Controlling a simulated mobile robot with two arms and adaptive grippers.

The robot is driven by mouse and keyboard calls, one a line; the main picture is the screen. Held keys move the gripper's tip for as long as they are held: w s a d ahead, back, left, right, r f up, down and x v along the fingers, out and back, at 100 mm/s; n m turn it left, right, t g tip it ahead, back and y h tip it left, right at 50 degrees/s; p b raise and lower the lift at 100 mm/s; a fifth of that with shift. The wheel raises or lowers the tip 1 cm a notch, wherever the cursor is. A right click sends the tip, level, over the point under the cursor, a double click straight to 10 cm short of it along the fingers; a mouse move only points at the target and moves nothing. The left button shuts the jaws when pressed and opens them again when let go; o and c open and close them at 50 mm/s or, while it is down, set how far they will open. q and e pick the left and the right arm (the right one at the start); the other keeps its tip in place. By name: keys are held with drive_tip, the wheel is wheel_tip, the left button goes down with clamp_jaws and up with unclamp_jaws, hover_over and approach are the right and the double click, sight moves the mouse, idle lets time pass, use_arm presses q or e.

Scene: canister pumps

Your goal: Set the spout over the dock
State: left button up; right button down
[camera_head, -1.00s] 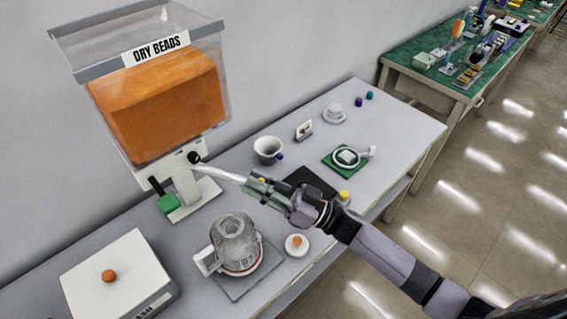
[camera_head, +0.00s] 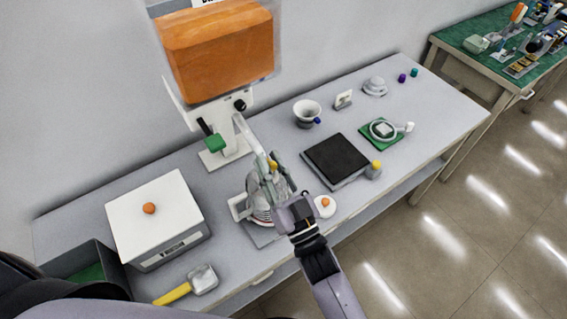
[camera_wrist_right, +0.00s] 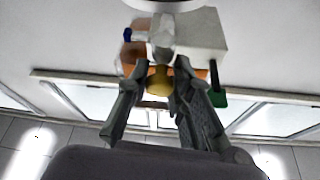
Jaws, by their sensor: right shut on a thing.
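The spout (camera_head: 247,133) is a pale, translucent tube running from the orange-filled dispenser (camera_head: 220,55) toward the front right. My right gripper (camera_head: 271,168) is shut on its outer end, around a yellow part (camera_head: 273,164). In the right wrist view, the yellow part (camera_wrist_right: 160,78) sits between my two fingers (camera_wrist_right: 160,100). The clear jug (camera_head: 258,210) with a white handle stands on a grey plate (camera_head: 264,238), which may be the dock. In the head view the gripper and spout end overlap the jug, hiding its top; their height above it is unclear. My left gripper is not seen.
A white scale (camera_head: 155,210) with an orange ball stands left. A black pad (camera_head: 338,158), a funnel-like cup (camera_head: 307,112) and a green board (camera_head: 376,134) lie right. A white disc (camera_head: 325,206) sits close to my right gripper. A yellow-handled scoop (camera_head: 190,286) lies in front.

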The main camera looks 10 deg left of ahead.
idle(0.4)
drive_tip(key=c, duration=1.4)
unclamp_jaws()
drive_tip(key=shift+s+a, duration=0.1)
drive_tip(key=v, duration=1.2)
